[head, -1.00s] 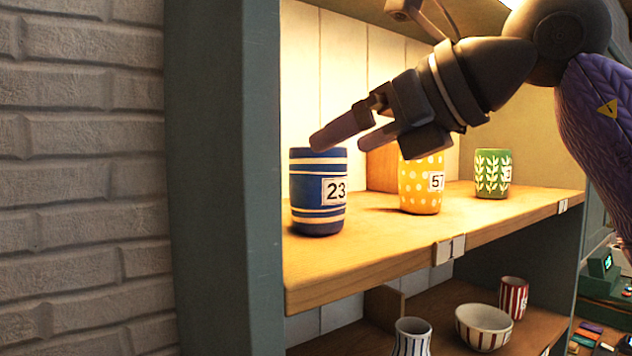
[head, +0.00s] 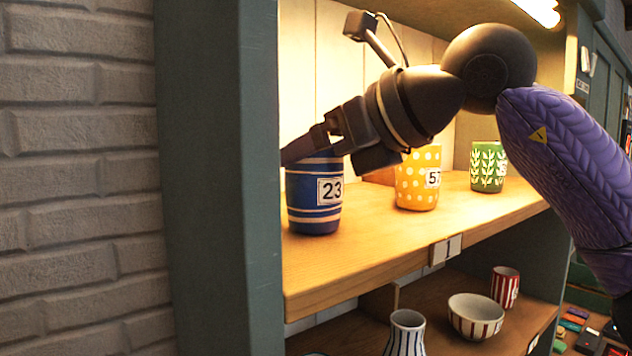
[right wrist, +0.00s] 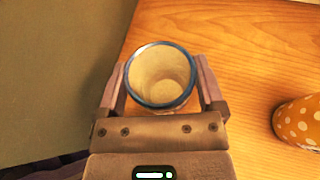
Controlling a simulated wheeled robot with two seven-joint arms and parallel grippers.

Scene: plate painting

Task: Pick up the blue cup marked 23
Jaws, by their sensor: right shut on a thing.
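The blue cup marked 23 (head: 315,205) stands upright at the left end of the upper wooden shelf, with cream bands and a white number label. My right gripper (head: 300,155) reaches in from the right and is at the cup's upper part. In the right wrist view the cup (right wrist: 161,76) is seen from above, open and empty, between the two fingers of my right gripper (right wrist: 160,85), which is shut on it. The far side of the cup is hidden in the head view. My left gripper is not in view.
A yellow dotted cup (head: 416,185) marked 57 and a green leaf-patterned cup (head: 488,168) stand to the right on the same shelf. A grey-green cabinet side (head: 222,180) is close on the left. A striped bowl (head: 475,316) and striped cups are below.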

